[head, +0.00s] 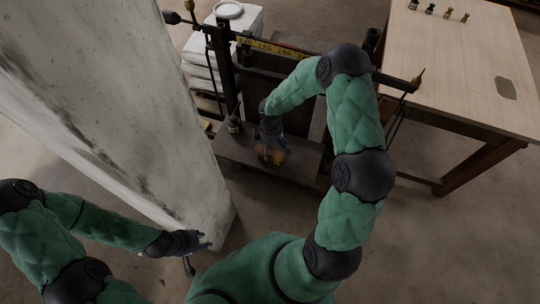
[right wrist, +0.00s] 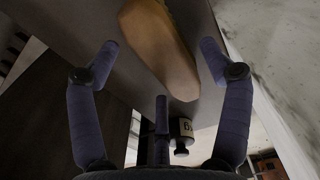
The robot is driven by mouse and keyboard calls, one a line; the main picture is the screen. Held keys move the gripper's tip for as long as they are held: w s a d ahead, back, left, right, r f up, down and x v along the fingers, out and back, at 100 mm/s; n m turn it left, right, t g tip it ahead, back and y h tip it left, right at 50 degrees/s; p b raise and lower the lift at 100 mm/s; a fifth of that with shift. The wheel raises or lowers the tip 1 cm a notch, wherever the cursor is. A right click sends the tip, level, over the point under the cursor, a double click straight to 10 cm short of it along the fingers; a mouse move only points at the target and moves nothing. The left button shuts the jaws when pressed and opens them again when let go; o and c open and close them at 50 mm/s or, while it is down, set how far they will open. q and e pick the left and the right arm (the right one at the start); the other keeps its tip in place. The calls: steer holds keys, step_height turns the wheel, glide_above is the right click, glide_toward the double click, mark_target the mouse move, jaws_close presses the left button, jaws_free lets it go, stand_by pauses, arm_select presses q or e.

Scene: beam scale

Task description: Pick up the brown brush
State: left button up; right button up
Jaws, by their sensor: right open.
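The brown brush (head: 272,155) lies on the dark platform of the beam scale (head: 232,147) in the head view. In the right wrist view the brush (right wrist: 160,45) is a smooth brown elongated body, cut off by the top edge. My right gripper (head: 270,143) is over the brush and partly hides it. In the right wrist view its fingers (right wrist: 160,60) are spread open, with the brush between and beyond them and nothing gripped. My left gripper (head: 195,254) is low beside the foot of the pale pillar, away from the brush; its finger state is too small to tell.
A pale pillar (head: 120,100) stands left of the scale. A small dark weight (head: 234,124) stands on the platform, also seen in the right wrist view (right wrist: 181,130). A wooden table (head: 460,65) with several small weights is at right. White containers (head: 245,22) stand behind the scale.

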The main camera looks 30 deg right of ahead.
step_height(320, 180, down, 2)
steer(key=shift+f, duration=0.2)
steer(key=c, duration=1.4)
steer(key=shift+r, duration=0.1)
steer(key=shift+r, duration=0.4)
step_height(320, 180, up, 2)
steer(key=shift+r+p, duration=0.15)
steer(key=shift+p, duration=0.5)
steer(key=w+a+r+p, duration=0.1)
steer(key=w+a+r, duration=0.1)
steer(key=w+r, duration=0.1)
steer(key=w+a+r+p, duration=0.1)
steer(key=w+a+r, duration=0.1)
steer(key=w, duration=0.3)
steer(key=w+a+r+p, duration=0.2)
steer(key=w+r, duration=0.2)
steer(key=r, duration=0.1)
steer(key=shift+w+a, duration=0.1)
steer(key=shift+w, duration=0.25)
